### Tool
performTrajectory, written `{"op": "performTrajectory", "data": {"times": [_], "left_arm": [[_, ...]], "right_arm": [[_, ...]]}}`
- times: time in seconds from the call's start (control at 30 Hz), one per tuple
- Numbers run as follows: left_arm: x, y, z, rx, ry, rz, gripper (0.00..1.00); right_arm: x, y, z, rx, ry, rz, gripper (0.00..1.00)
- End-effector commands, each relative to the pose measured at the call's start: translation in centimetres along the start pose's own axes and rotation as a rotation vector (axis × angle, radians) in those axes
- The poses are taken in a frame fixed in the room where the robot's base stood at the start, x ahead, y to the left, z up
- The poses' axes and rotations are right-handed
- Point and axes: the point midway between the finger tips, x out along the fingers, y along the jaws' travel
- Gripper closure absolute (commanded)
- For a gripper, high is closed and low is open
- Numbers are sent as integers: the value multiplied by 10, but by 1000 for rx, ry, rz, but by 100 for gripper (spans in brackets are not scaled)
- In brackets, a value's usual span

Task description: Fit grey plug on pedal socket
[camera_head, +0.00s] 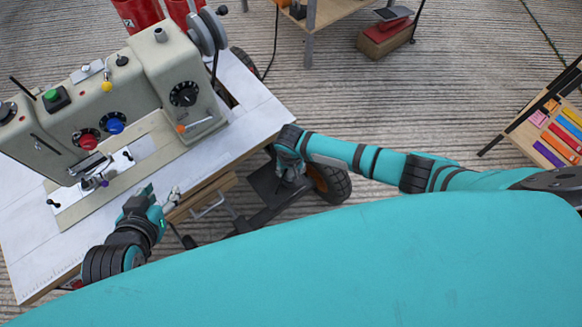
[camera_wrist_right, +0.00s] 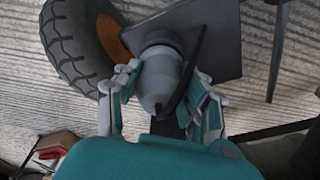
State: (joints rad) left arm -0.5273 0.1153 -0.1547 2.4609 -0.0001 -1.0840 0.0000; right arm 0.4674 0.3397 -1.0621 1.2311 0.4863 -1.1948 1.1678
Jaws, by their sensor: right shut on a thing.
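The grey plug (camera_wrist_right: 162,80) is a rounded grey piece between the fingers of my right gripper (camera_wrist_right: 160,98), which is shut on it. Its far end meets a darker grey collar in front of the dark pedal plate (camera_wrist_right: 220,40); I cannot tell whether it is seated in a socket. In the head view my right gripper (camera_head: 291,172) reaches down over the pedal plate (camera_head: 268,187) beside the sewing table, and the plug is not clear there. My left gripper (camera_head: 162,196) is open and empty at the table's front edge.
A sewing machine (camera_head: 170,75) stands on the white table (camera_head: 258,110). A black wheel with an orange hub (camera_wrist_right: 85,40) is close left of my right gripper in the wrist view. A black cable (camera_wrist_right: 187,75) runs beside the plug. Dark frame bars lie low under the table.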

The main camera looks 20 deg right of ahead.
Motion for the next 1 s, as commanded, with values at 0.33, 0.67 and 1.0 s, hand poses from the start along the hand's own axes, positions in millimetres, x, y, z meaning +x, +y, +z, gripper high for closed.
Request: {"op": "performTrajectory", "data": {"times": [0.33, 0.67, 1.0], "left_arm": [[0, 1, 2, 0, -2, 2, 60], [-1, 2, 3, -2, -1, 4, 60], [-1, 2, -2, 2, 10, 4, 60]], "right_arm": [[4, -1, 0, -1, 0, -2, 95], [6, -1, 0, -1, 1, -1, 32], [2, -1, 0, -1, 0, -1, 32]]}}
